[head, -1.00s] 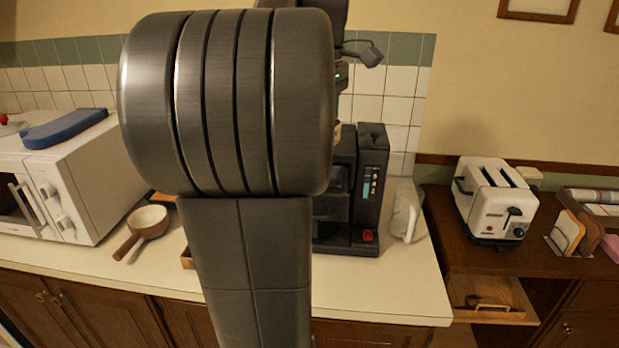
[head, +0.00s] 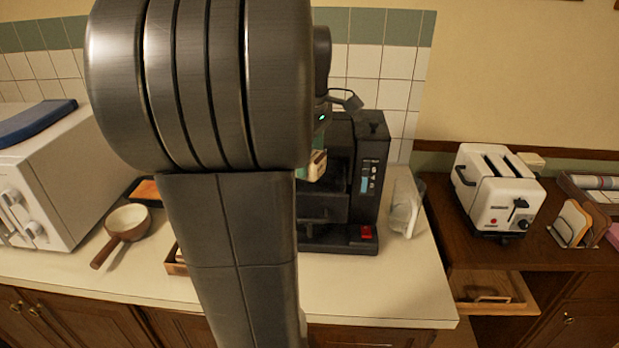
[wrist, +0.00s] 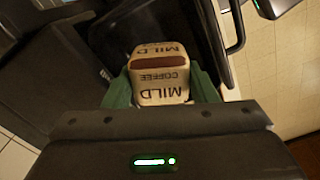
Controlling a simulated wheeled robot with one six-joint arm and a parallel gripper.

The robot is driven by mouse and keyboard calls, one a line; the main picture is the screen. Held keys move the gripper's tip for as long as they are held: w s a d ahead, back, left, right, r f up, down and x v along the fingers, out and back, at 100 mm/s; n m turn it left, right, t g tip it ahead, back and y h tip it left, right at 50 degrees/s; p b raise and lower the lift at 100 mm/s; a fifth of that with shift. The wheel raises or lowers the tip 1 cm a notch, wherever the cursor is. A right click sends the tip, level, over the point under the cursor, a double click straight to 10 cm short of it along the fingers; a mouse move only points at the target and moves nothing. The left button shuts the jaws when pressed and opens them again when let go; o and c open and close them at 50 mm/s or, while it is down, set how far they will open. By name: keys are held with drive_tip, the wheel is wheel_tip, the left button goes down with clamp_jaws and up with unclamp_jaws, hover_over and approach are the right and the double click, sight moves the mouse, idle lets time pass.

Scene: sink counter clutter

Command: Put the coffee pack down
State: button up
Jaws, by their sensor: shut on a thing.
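The coffee pack (wrist: 160,62) is a cream block with a brown band and the words "MILD COFFEE". In the wrist view my gripper (wrist: 161,92) is shut on it, with a green finger on each side. In the head view a small part of the pack (head: 316,166) shows past the right edge of my arm, in front of the black coffee machine (head: 372,190). The pack looks held above the counter (head: 390,290). My arm hides most of the gripper in the head view, and what lies under the pack cannot be seen.
A white microwave (head: 50,180), a brown-handled pan (head: 125,222) and an orange-topped tray (head: 147,190) are on the left. A clear bag-like container (head: 405,207) stands right of the machine. A toaster (head: 495,190) is on the brown cabinet. The counter's front right is bare.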

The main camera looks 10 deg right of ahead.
sight(310, 179)
drive_tip(key=shift+f, duration=2.6)
drive_tip(key=shift+f, duration=0.2)
drive_tip(key=o, duration=0.7)
wheel_tip(310, 179, up, 12)
drive_tip(key=shift+r, duration=0.2)
